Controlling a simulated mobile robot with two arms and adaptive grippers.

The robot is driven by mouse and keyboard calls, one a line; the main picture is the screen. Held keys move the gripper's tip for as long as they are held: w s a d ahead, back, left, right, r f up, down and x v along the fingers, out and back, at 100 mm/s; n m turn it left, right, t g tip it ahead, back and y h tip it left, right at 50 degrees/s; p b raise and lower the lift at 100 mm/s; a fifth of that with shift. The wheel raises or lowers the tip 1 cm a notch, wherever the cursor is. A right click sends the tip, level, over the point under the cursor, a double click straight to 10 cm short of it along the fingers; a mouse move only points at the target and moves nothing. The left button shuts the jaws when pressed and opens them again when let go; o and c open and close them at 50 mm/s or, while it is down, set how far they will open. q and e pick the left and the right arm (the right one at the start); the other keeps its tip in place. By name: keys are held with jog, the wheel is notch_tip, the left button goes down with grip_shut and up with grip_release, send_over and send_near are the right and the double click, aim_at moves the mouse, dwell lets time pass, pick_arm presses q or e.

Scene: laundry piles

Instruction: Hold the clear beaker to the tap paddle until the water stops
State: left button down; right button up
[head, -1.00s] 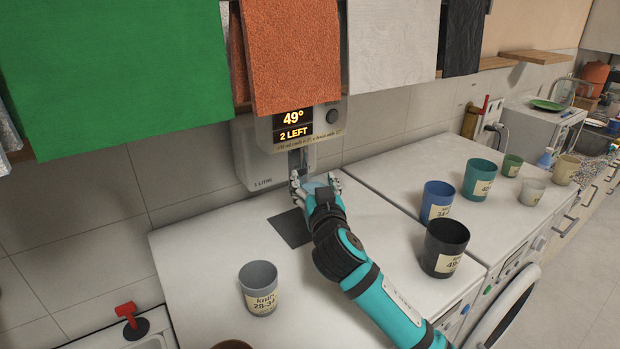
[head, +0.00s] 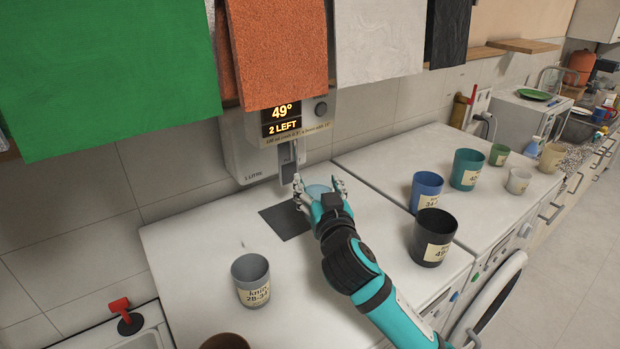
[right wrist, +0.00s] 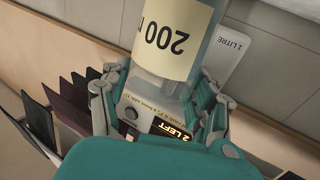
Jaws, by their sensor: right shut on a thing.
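My right gripper (head: 318,189) is shut on the clear beaker (head: 317,190), below the front of the water dispenser (head: 262,150). In the right wrist view the beaker's cream label (right wrist: 172,38) reads "200" and sits between the fingers (right wrist: 160,98). The dispenser's display (head: 282,121) shows "49°" and "2 LEFT". The grey tap paddle (head: 288,164) hangs just behind the beaker. I cannot tell whether beaker and paddle touch, and the water level is hidden. My left gripper is not in view.
A dark square mat (head: 285,221) lies under the gripper. A grey cup (head: 251,280) stands front left. A black cup (head: 433,237) and a blue cup (head: 426,191) stand to the right. Green (head: 108,70) and orange (head: 275,55) cloths hang above.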

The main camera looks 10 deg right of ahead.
jog(key=s+d, duration=0.2)
jog(key=s, duration=0.4)
jog(key=shift+d+p, duration=0.2)
jog(key=shift+p, duration=0.1)
jog(key=shift+w, duration=0.15)
